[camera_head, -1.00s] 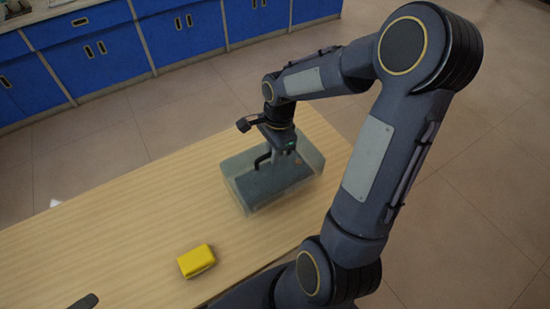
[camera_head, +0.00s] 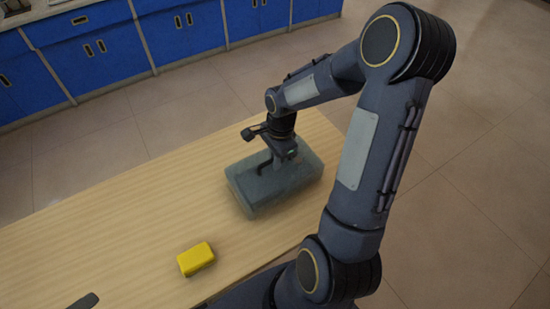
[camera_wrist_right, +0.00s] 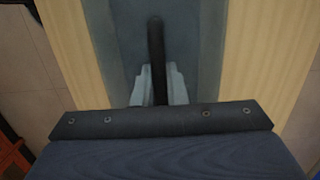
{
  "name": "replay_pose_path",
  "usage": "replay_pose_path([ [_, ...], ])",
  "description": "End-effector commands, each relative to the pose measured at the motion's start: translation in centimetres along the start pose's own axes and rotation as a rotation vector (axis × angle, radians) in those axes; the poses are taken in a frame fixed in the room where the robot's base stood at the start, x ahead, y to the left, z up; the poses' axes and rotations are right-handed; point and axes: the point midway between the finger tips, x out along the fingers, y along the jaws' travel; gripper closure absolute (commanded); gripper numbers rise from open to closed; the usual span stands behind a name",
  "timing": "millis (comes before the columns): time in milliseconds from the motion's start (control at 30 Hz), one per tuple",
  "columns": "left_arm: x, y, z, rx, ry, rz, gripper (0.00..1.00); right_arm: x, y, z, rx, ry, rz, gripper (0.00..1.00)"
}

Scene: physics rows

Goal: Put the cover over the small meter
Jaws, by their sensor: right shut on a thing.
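The cover (camera_head: 245,196) is a translucent grey box with a dark handle on top. It is at the right end of the wooden table. It also shows in the right wrist view (camera_wrist_right: 205,60), below the jaws. My right gripper (camera_head: 281,163) is above it, shut on the handle (camera_wrist_right: 156,55). A dark grey shape shows dimly through the cover; I cannot make out what it is. A small yellow block (camera_head: 196,259) lies on the table, left of and nearer than the cover; I see no dial on it. My left gripper is not clearly in view.
The wooden table (camera_head: 130,215) is bare between the cover and its left part. A dark piece (camera_head: 83,301) shows at the lower left edge, too cut off to identify. Blue cabinets (camera_head: 180,35) stand beyond open floor.

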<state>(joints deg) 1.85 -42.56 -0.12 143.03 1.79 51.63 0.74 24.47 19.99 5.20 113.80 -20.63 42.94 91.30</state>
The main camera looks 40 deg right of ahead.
Motion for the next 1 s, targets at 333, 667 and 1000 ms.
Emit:
replay_pose_path([
  [333,0.0,0.0,0.0,0.000,0.000,0.000,0.00,0.0,0.0,0.0,0.001,0.000,0.000,0.66],
  [667,-0.8,0.4,-0.4,0.000,0.001,0.000,0.00,-2.1,-0.1,0.0,0.002,0.003,-0.005,0.66],
  [1000,-1.0,0.5,-0.5,0.000,0.000,0.000,0.00,-9.6,-0.1,0.1,0.000,0.002,-0.005,0.66],
])
